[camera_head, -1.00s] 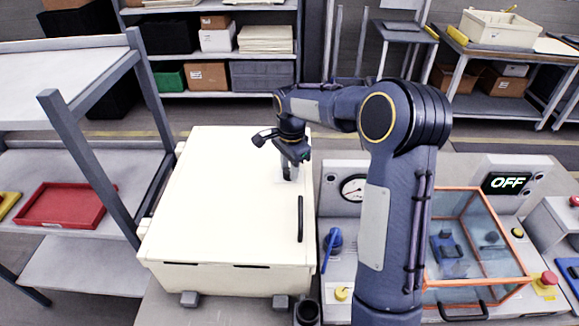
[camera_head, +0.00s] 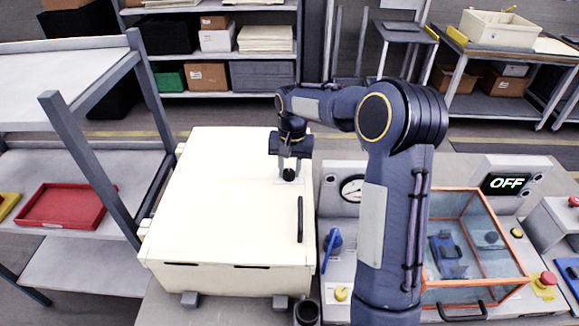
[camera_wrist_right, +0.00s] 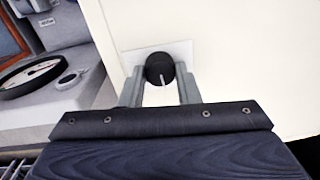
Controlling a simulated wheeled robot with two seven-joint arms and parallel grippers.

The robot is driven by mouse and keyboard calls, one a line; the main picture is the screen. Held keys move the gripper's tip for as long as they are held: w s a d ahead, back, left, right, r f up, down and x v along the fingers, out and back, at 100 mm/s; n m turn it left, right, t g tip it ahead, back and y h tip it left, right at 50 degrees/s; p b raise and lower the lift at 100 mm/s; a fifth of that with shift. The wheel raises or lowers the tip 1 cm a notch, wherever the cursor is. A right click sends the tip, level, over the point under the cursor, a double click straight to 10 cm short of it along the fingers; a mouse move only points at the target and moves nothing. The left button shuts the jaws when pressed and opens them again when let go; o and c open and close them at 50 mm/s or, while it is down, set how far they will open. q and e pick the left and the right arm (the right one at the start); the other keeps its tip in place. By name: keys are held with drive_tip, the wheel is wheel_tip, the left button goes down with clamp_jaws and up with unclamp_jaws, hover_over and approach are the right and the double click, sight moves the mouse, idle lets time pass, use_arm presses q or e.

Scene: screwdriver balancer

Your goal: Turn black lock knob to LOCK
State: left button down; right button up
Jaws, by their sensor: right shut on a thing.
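The black lock knob (camera_head: 289,174) is on top of a cream-white cabinet (camera_head: 225,215), towards its right side. In the right wrist view the round knob (camera_wrist_right: 158,66) sits on a pale plate (camera_wrist_right: 182,50), with a light pointer line running down towards my gripper. No lettering is readable on the plate. My right gripper (camera_head: 289,164) is at the knob, shut on it. In the right wrist view its two grey fingers (camera_wrist_right: 161,84) stand on either side of the knob. My left gripper is not in view.
A black handle (camera_head: 300,219) is near the knob on the cabinet. Right of the cabinet are a gauge (camera_head: 351,187), a blue lever (camera_head: 331,242), an orange-framed clear box (camera_head: 475,250) and a display reading OFF (camera_head: 506,183). A shelf with a red tray (camera_head: 62,205) is left.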

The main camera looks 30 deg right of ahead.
sight(290, 170)
drive_tip(key=n, duration=0.3)
drive_tip(key=shift+n, duration=2.2)
drive_tip(key=shift+p, duration=0.3)
drive_tip(key=o, duration=1)
drive_tip(key=shift+c, duration=0.2)
wheel_tip(290, 170, up, 8)
drive_tip(key=shift+d+f+b, duration=0.1)
drive_tip(key=shift+d+b, duration=0.05)
drive_tip(key=shift+b, duration=0.4)
